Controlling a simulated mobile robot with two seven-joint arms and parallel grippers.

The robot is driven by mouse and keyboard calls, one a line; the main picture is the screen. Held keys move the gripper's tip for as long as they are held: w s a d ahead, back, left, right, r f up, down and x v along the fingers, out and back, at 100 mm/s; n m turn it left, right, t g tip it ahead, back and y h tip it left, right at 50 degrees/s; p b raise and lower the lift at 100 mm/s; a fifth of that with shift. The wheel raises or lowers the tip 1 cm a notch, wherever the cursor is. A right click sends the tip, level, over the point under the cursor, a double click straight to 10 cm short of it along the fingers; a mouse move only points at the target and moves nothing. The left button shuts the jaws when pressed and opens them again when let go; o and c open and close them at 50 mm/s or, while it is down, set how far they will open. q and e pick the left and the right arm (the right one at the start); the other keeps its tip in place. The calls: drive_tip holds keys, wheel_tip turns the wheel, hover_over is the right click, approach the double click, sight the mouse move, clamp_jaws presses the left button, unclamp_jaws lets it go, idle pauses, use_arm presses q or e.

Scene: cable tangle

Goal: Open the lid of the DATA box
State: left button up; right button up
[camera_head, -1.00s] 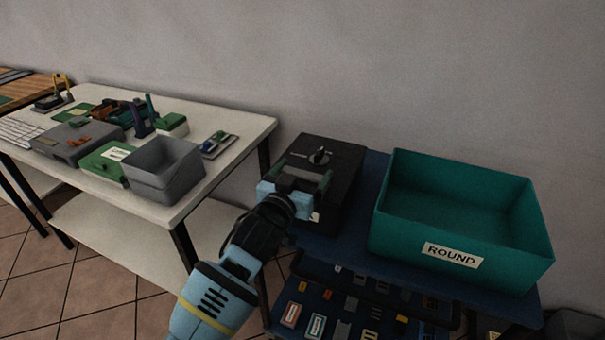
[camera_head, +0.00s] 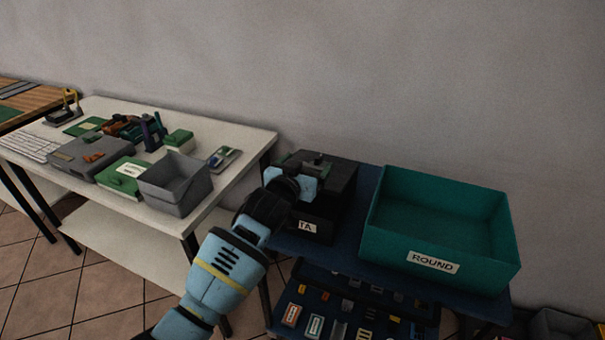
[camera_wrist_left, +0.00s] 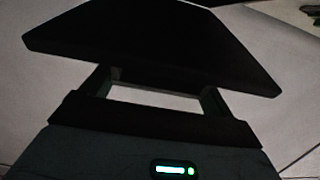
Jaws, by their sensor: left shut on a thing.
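The black DATA box (camera_head: 325,226) stands on the blue surface beside the teal bin, with "TA" of its label showing below my left gripper (camera_head: 297,172). Its dark lid (camera_head: 340,169) has a small knob on top. My left gripper is at the front left of the lid and shut on it, covering part of the box. In the left wrist view, a dark slab, which looks like the lid (camera_wrist_left: 155,42), lies across the fingertips. How far the lid is raised cannot be told. My right gripper is out of view.
A teal bin labelled ROUND (camera_head: 440,230) stands close to the right of the box. Below is a dark tray of small parts (camera_head: 350,312). A white table (camera_head: 120,207) at left holds a grey bin (camera_head: 175,187) and several other items.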

use_arm(q)
drive_tip(key=r, duration=0.1)
drive_tip(key=w+r, duration=0.1)
drive_tip(key=r, duration=0.1)
drive_tip(key=w+r, duration=0.1)
drive_tip(key=shift+w+d+r+p, duration=0.15)
drive_tip(key=shift+d+p, duration=0.2)
drive_tip(key=shift+d, duration=0.05)
drive_tip(key=shift+w+d+r, duration=0.3)
drive_tip(key=shift+w+r, duration=0.5)
drive_tip(key=shift+w, duration=0.05)
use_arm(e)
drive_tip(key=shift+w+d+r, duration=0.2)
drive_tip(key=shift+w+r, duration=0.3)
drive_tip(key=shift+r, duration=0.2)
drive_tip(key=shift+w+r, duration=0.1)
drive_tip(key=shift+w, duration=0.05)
